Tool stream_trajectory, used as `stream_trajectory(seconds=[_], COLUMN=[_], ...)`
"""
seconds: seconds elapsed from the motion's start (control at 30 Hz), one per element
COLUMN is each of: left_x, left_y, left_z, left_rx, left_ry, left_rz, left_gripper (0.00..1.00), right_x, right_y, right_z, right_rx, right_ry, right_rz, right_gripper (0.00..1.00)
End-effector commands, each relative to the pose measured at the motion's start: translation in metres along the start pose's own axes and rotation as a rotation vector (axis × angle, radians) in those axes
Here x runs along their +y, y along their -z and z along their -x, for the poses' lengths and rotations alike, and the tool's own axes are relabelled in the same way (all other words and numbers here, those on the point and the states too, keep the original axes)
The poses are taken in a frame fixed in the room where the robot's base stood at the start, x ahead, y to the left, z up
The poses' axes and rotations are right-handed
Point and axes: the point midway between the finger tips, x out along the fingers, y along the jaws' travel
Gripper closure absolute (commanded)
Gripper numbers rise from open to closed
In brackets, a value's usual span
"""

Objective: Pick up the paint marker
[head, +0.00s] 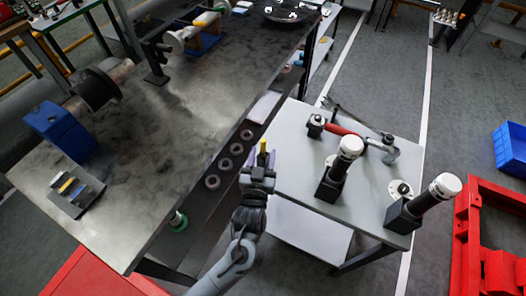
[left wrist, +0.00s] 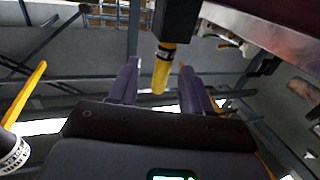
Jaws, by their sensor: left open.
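A yellow stick-shaped thing (head: 263,147), which looks like the paint marker, stands just beyond my left gripper (head: 261,161) in the head view, beside the white table's left edge. In the left wrist view the yellow marker (left wrist: 163,70) lies between the two fingers, with a dark block (left wrist: 176,22) at its far end. My left gripper (left wrist: 158,92) is open, with a visible gap on both sides of the marker. I cannot tell how deep the marker is between the fingers. My right gripper is not in view.
A white table (head: 290,150) carries two black-and-white cylinders (head: 338,168) (head: 424,203) and a red-handled tool (head: 345,131). The dark bench (head: 150,150) at left holds a blue block (head: 58,130) and a small rack (head: 75,192). Shelves with rings lie under the bench.

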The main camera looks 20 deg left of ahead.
Motion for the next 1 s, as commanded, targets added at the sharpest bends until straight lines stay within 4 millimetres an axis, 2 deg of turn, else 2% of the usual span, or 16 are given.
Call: stream_trajectory(seconds=[0.4,0.73,1.0], left_x=[-0.003,-0.003,-0.003], left_y=[0.001,0.001,0.001], left_z=[-0.046,-0.050,-0.050], left_rx=[0.001,0.000,0.000], left_ry=[0.000,0.000,0.000], left_rz=[0.000,0.000,0.001], left_gripper=[0.51,0.51,0.92], right_x=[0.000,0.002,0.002], right_y=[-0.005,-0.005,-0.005], right_z=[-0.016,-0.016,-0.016], right_rx=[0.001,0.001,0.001], right_ry=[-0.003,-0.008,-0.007], right_rz=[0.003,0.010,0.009], right_gripper=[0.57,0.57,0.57])
